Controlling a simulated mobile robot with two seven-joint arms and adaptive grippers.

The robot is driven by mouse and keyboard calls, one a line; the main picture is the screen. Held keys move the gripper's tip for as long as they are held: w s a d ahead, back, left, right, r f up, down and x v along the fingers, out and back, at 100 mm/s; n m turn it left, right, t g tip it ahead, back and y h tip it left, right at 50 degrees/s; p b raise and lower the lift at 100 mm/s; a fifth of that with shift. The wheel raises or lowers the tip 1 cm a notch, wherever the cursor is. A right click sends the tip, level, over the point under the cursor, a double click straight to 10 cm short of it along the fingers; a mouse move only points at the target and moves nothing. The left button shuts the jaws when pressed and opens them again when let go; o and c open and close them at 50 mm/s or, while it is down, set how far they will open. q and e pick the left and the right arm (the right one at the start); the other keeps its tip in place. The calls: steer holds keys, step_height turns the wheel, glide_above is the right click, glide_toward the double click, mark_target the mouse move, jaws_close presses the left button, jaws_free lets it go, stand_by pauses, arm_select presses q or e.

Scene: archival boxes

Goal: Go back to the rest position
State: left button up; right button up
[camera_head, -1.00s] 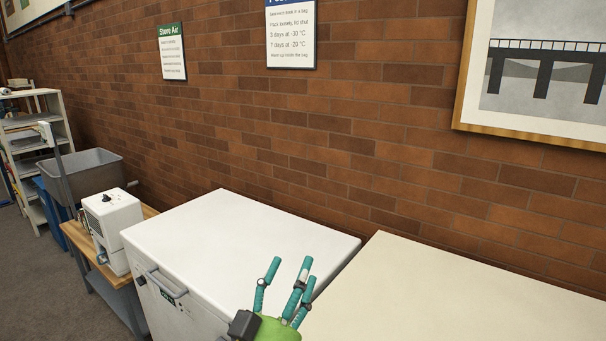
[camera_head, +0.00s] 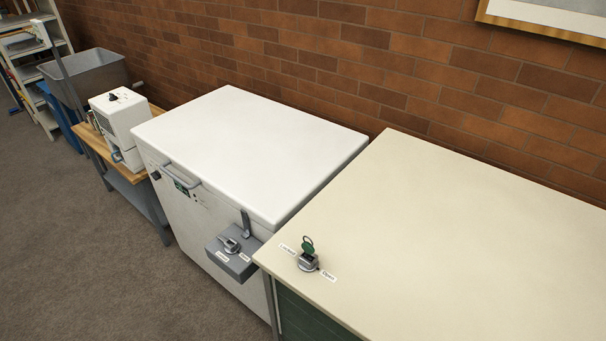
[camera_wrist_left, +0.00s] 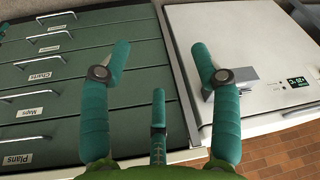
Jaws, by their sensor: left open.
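My left gripper (camera_wrist_left: 160,68) shows in the left wrist view, its teal fingers spread open with nothing between them. Beyond the fingers are a green drawer cabinet (camera_wrist_left: 85,88) on the left and a white chest freezer (camera_wrist_left: 250,40) on the right; the distance to them is hard to tell. In the head view the white freezer (camera_head: 250,145) stands beside the cream-topped cabinet (camera_head: 440,240). Neither of my grippers shows in the head view.
A grey latch box (camera_head: 233,255) sticks out from the freezer front. A small fitting with a green round tab (camera_head: 308,257) sits at the cabinet top's front edge. A wooden-topped bench (camera_head: 125,172) with a white machine (camera_head: 120,122) stands left. The carpet (camera_head: 70,240) in front is clear.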

arm_select(q)
step_height(320, 180, down, 21)
steer(key=s+g, duration=0.1)
steer(key=s, duration=0.1)
steer(key=s+a+f+g, duration=0.1)
steer(key=s+a+f, duration=0.1)
steer(key=s+f, duration=1.2)
steer(key=shift+s+a+f+m, duration=0.3)
steer(key=shift+s+a, duration=0.05)
steer(key=shift+s, duration=0.55)
